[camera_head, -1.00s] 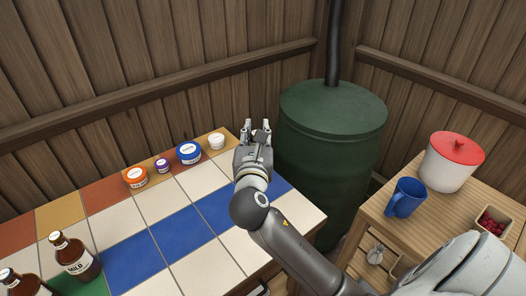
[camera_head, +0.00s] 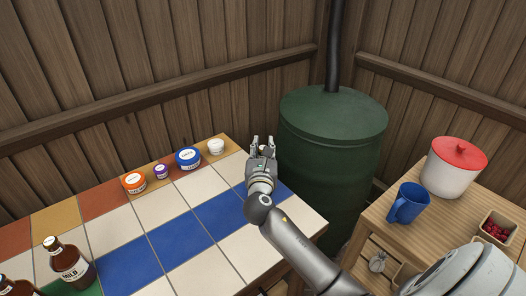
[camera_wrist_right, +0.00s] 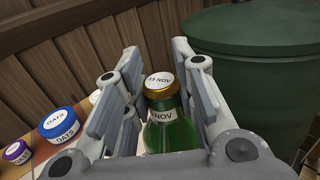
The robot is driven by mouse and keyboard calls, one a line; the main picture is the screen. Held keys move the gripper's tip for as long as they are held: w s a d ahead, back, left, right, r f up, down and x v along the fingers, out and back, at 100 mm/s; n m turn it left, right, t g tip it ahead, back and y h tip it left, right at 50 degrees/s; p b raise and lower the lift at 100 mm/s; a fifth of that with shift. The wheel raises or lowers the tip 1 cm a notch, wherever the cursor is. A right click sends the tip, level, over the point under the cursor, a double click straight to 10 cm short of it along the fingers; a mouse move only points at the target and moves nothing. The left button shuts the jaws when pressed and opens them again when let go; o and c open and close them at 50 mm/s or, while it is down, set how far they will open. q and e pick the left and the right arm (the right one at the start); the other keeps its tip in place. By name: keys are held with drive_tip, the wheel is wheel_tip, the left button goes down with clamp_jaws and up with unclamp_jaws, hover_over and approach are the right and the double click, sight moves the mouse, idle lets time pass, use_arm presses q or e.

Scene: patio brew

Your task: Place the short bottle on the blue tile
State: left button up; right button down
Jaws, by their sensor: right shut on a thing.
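My right gripper (camera_head: 263,146) is over the far right end of the tiled table. In the right wrist view its fingers stand on both sides of a green bottle (camera_wrist_right: 172,135) with a gold-rimmed, white-topped cap, and it is shut on that bottle. The bottle looks upright; its base is hidden, so I cannot tell whether it touches the table. In the head view the gripper hides it. Blue tiles (camera_head: 180,240) form a row along the table's middle, left of and nearer than the gripper. A brown bottle (camera_head: 72,264) stands at the left. My left gripper is not in view.
An orange tin (camera_head: 134,182), a small purple tin (camera_head: 161,171), a blue tin (camera_head: 188,158) and a white tin (camera_head: 216,147) line the table's back edge. A green barrel (camera_head: 333,150) stands close right. A side table (camera_head: 385,235) holds a blue mug (camera_head: 408,203) and red-lidded pot (camera_head: 453,168).

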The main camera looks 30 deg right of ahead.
drive_tip(key=shift+f, duration=0.25)
drive_tip(key=c, duration=1.2)
unclamp_jaws()
drive_tip(key=shift+f, duration=0.1)
drive_tip(key=shift+s+a, duration=0.1)
drive_tip(key=v, duration=1.2)
drive_tip(key=shift+b, duration=0.3)
